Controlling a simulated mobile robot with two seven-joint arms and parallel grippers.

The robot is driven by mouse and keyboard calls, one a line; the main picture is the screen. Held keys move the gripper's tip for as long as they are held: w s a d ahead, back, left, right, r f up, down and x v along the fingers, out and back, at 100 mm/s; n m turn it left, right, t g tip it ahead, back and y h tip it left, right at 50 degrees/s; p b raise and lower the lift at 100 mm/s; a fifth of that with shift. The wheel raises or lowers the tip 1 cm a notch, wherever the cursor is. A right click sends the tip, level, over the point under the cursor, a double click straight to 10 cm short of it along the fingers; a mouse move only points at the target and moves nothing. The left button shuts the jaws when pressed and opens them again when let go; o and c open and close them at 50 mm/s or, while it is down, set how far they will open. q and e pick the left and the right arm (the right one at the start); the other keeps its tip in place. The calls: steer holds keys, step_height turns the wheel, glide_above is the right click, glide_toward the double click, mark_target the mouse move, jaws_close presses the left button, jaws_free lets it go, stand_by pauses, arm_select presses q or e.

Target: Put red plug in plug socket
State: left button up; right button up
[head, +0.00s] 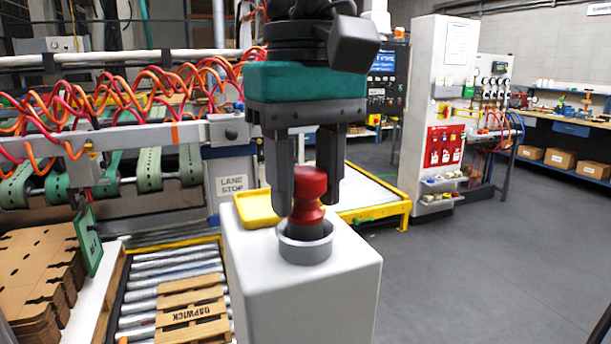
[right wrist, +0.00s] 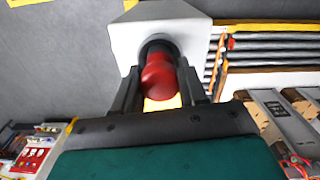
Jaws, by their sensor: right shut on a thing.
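The red plug (head: 308,187) is held upright, slightly tilted, between the fingers of my right gripper (head: 306,205). Its darker lower end reaches into the round grey plug socket (head: 305,252) on top of a white pedestal (head: 300,300); how deep it sits is hidden by the rim. In the right wrist view the red plug (right wrist: 158,78) shows between the fingertips, in line with the dark ring of the socket (right wrist: 157,46). My right gripper is shut on the plug. My left gripper is in neither view.
A yellow tray (head: 257,210) lies on the pedestal just behind and left of the socket. A roller conveyor with a wooden pallet (head: 192,312) is at the left, beside stacked cardboard (head: 35,275). A white control cabinet (head: 437,110) stands behind right. The floor (head: 480,270) at right is clear.

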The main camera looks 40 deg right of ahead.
steer(key=shift+f+b, duration=0.3)
steer(key=shift+f, duration=0.25)
steer(key=o, duration=1.2)
steer(key=shift+c, duration=0.2)
step_height(320, 180, up, 13)
steer(key=p, duration=0.2)
steer(key=shift+p, duration=0.35)
